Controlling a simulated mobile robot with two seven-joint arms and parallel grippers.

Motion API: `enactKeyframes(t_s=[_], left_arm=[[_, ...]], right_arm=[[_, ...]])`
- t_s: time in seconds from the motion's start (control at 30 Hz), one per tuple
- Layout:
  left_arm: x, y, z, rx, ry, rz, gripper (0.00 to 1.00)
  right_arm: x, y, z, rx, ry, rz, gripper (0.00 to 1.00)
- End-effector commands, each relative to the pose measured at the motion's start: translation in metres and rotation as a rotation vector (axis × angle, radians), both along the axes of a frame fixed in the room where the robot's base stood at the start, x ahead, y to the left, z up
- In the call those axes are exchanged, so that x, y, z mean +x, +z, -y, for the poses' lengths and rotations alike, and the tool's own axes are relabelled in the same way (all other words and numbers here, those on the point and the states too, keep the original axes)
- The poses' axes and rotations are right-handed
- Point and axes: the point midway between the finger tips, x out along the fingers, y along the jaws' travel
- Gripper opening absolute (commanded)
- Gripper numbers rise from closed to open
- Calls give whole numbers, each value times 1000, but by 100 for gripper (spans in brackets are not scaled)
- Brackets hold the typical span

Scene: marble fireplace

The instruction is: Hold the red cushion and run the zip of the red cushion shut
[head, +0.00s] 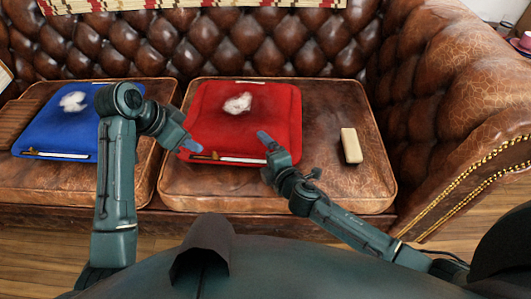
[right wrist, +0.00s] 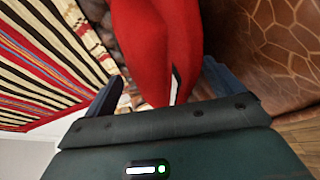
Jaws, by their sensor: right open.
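The red cushion (head: 225,115) lies on the brown leather seat, with a white tuft (head: 238,103) on its top. Along its front edge runs the zip (head: 242,159), a pale strip with a small brownish piece at its left end. My left gripper (head: 190,146) is at the cushion's front left corner, close to that end; I cannot tell whether its jaws are apart or touching the zip. My right gripper (head: 264,138) is open at the front right corner. In the right wrist view, the red cushion (right wrist: 157,45) reaches between its two spread fingers (right wrist: 162,85).
A blue cushion (head: 60,125) with its own white tuft lies on the left seat. A cream block (head: 351,145) lies on the seat right of the red cushion. The tufted sofa back (head: 230,45) rises behind, and the sofa arm (head: 450,110) bounds the right.

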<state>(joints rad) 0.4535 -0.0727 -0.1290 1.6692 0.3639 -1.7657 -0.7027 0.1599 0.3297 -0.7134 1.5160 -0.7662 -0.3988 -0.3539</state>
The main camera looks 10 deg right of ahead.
Motion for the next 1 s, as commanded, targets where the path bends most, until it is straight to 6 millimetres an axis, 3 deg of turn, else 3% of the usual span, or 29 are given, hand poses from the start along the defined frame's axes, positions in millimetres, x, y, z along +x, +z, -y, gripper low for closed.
enactKeyframes(t_s=[0.4,1.0], left_arm=[[0,0,0,0,0,0,36],[0,0,0,0,0,0,36]], right_arm=[[7,-2,-2,0,0,0,92],[6,-2,-2,0,0,0,43]])
